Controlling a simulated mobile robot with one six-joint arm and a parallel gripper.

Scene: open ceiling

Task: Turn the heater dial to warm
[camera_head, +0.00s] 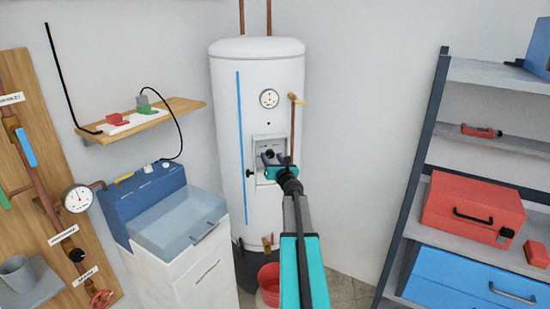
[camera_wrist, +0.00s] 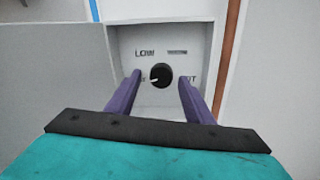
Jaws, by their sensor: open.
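The heater dial (camera_wrist: 161,74) is a round black knob with a white pointer, on a pale panel (camera_wrist: 160,38). The pointer aims left and slightly down. "LOW" is printed at upper left; the upper right label is too blurred to read. A label at right ends in "OT", and one at left is mostly hidden by a finger. The white heater tank (camera_head: 285,85) carries this panel in a recess. My gripper (camera_wrist: 159,77) is open, its purple fingers on either side of the dial in the wrist view; contact cannot be told. In the head view my gripper (camera_head: 268,159) is at the recess.
A grey flat panel (camera_wrist: 60,85) stands left of the dial. A copper pipe (camera_wrist: 228,50) runs at right.

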